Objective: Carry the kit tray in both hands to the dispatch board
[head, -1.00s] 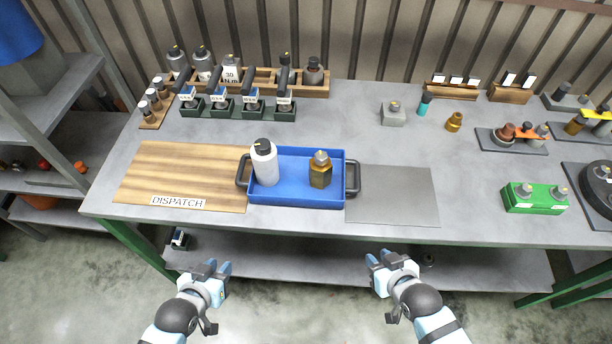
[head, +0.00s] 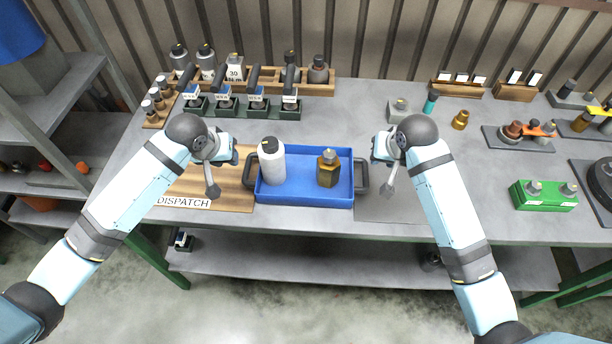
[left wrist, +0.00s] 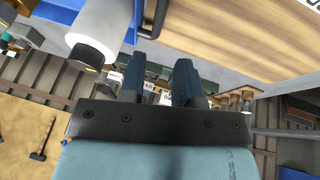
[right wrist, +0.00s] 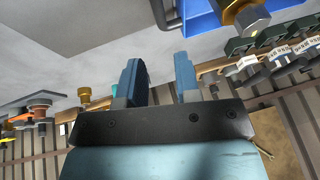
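The blue kit tray (head: 305,191) sits on the bench, its left end by the wooden dispatch board (head: 225,193). My right gripper (head: 377,158) is just right of the right handle, open and empty in the right wrist view (right wrist: 160,80).
A grey mat (head: 395,207) lies right of the tray, partly under my right arm. Behind the tray are green stands (head: 257,108) and a wooden rack of bottles (head: 275,76). A green block (head: 543,195) stands at the right.

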